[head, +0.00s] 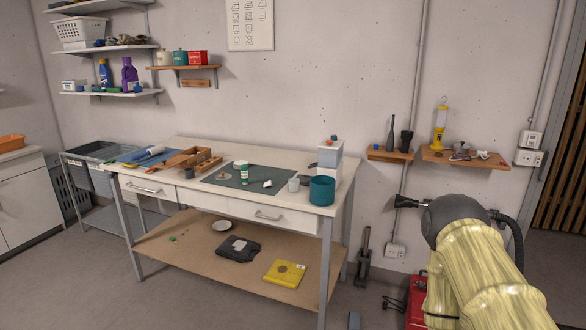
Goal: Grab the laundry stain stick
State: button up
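On the dark green mat (224,178) on the worktable stands a small white tube with green bands (244,173). It may be the laundry stain stick, but its label is too small to read. A small white piece (267,184) lies to its right, and a small pinkish item lies to its left. My arm is at the lower right. What looks like my gripper (402,202) shows as a small dark shape pointing left, well to the right of the table and apart from the tube. Its fingers are too small to judge.
A teal pot (322,190), a grey cup (293,184) and a white box-like item (329,160) stand near the table's right end. A wooden tray (192,159) is left of the mat. Wall shelves hold bottles, including a purple one (129,75). The floor in front is clear.

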aim_at(244, 167)
jog(key=z, duration=0.25)
jog(key=i, duration=1.15)
jog(key=u, duration=0.75)
jog(key=i, duration=0.75)
jog(key=u, duration=0.7)
